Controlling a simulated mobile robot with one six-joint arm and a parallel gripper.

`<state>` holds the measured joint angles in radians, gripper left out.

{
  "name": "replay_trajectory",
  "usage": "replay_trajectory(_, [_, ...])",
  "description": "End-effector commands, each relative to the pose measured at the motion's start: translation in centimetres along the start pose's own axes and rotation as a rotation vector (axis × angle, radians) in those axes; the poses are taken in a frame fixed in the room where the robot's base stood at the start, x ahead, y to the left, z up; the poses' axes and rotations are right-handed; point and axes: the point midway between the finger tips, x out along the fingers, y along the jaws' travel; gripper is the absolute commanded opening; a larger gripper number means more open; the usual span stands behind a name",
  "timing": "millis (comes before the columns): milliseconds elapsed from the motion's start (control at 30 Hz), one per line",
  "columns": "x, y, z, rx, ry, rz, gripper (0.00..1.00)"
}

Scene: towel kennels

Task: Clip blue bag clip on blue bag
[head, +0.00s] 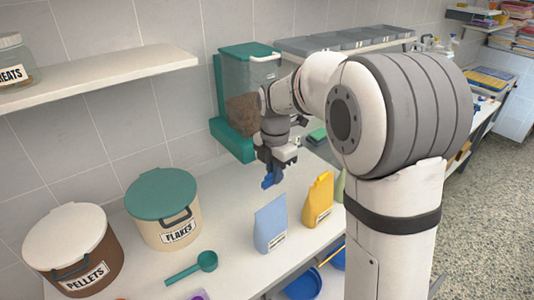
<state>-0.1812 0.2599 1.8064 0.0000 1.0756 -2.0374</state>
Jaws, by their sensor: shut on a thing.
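My gripper (273,168) is shut on the blue bag clip (271,178), a small dark blue piece hanging below the fingers. The blue bag (270,225) is light blue, stands upright on the white counter and has a small label low on its front. The clip is above the blue bag's top edge in the picture, apart from it. How far it is behind or in front of the bag is hard to tell. The fingertips are small and partly hidden by the clip.
A yellow bag (318,200) stands right of the blue bag, with a partly hidden green bag (339,187) beyond. A green scoop (194,267), the flakes bin (165,212) and pellets bin (75,252) are left. A green dispenser (240,95) stands behind. Blue bowls (302,284) sit below the counter edge.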

Motion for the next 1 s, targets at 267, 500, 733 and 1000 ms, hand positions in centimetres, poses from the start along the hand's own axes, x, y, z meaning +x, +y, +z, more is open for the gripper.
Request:
replay_trajectory(267, [1.3, 0.3, -0.7, -0.026, 0.000, 0.000, 0.00])
replay_trajectory(500, [3.5, 0.4, -0.9, -0.030, 0.000, 0.000, 0.00])
replay_trajectory(733, [5.8, 0.4, -0.9, -0.030, 0.000, 0.000, 0.00])
replay_trajectory(1000, [6.8, 0.5, -0.9, -0.030, 0.000, 0.000, 0.00])
